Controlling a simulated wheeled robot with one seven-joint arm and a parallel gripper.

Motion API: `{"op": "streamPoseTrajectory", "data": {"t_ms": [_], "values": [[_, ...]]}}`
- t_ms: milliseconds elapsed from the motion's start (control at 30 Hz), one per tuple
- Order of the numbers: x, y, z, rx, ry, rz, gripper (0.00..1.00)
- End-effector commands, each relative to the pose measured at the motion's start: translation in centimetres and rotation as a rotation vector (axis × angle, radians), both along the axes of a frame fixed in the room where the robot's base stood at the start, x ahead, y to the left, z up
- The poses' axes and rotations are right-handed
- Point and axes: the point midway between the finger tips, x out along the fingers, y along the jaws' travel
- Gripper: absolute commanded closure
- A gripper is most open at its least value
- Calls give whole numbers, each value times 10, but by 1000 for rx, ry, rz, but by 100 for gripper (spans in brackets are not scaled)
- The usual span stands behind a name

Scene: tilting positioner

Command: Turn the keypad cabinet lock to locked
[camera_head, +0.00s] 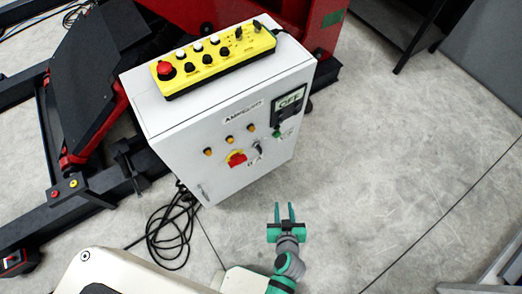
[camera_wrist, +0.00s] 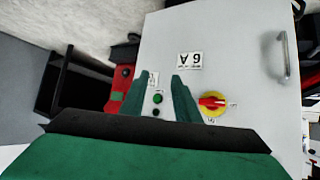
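The white cabinet (camera_head: 225,128) stands on the floor, with its front face towards me. A small grey and black turning knob (camera_head: 258,147) with markings around it sits low on that face; it looks like the lock, but its setting is too small to read.
A yellow button box (camera_head: 213,60) lies on the cabinet top. A black cable (camera_head: 172,232) coils on the floor left of my gripper. Red and black machinery (camera_head: 95,80) stands behind.

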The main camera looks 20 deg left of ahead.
Motion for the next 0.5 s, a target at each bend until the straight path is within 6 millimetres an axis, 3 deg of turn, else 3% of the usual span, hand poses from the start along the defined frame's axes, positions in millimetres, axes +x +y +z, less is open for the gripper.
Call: {"op": "streamPoseTrajectory", "data": {"t_ms": [33,133,300,500], "values": [[21,7,-3,16,-2,49,71],[52,23,-6,48,-9,167,71],[100,51,9,105,-69,367,71],[132,71,35,149,-157,527,71]]}}
